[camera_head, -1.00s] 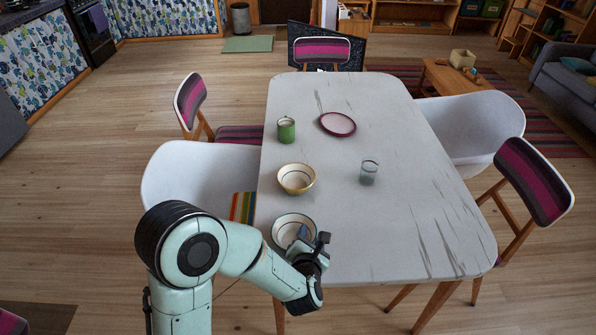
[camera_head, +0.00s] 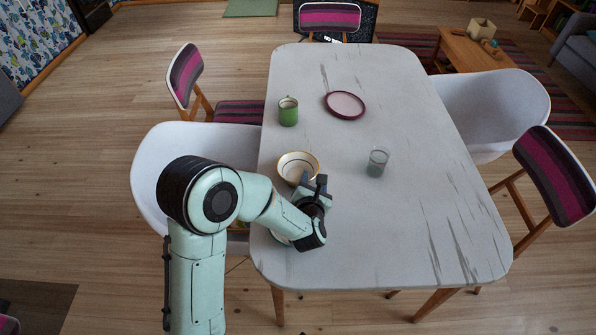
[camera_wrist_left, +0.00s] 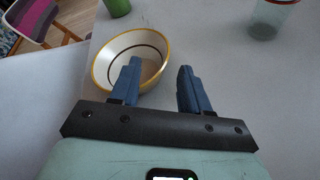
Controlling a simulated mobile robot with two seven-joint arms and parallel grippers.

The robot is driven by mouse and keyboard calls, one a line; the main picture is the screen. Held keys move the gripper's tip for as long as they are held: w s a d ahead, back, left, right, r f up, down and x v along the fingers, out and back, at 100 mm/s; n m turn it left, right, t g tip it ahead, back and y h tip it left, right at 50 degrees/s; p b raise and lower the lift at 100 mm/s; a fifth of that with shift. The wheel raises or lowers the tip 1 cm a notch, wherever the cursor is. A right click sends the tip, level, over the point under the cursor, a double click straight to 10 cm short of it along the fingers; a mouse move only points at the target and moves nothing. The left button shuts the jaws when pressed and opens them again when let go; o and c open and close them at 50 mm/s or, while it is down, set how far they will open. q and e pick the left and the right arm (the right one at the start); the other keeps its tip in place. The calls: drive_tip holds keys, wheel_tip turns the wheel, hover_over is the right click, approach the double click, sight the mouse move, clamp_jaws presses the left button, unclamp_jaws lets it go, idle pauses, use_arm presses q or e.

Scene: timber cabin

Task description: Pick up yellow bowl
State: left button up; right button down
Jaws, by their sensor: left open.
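The yellow bowl (camera_head: 298,165), cream inside with a yellow rim and a dark ring, stands upright on the white table near its left edge. My left gripper (camera_head: 318,186) is just in front of the bowl, at its near right side, and partly covers it. In the left wrist view the bowl (camera_wrist_left: 128,57) lies ahead and to the left. There the open fingers of the gripper (camera_wrist_left: 158,82) show, the left one overlapping the bowl's near rim in the picture. My right gripper is not in view.
A second bowl (camera_head: 277,238) is mostly hidden under my left arm. A green mug (camera_head: 288,111), a plum-rimmed plate (camera_head: 345,105) and a glass (camera_head: 377,161) stand farther back on the table (camera_head: 420,190). Chairs surround the table. Its right half is clear.

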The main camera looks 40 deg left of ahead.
sight(315, 166)
use_arm(q)
drive_tip(key=p+x, duration=0.1)
drive_tip(key=x, duration=0.7)
drive_tip(key=shift+d, duration=0.1)
drive_tip(key=shift+s, duration=0.1)
drive_tip(key=shift+c, duration=0.3)
clamp_jaws()
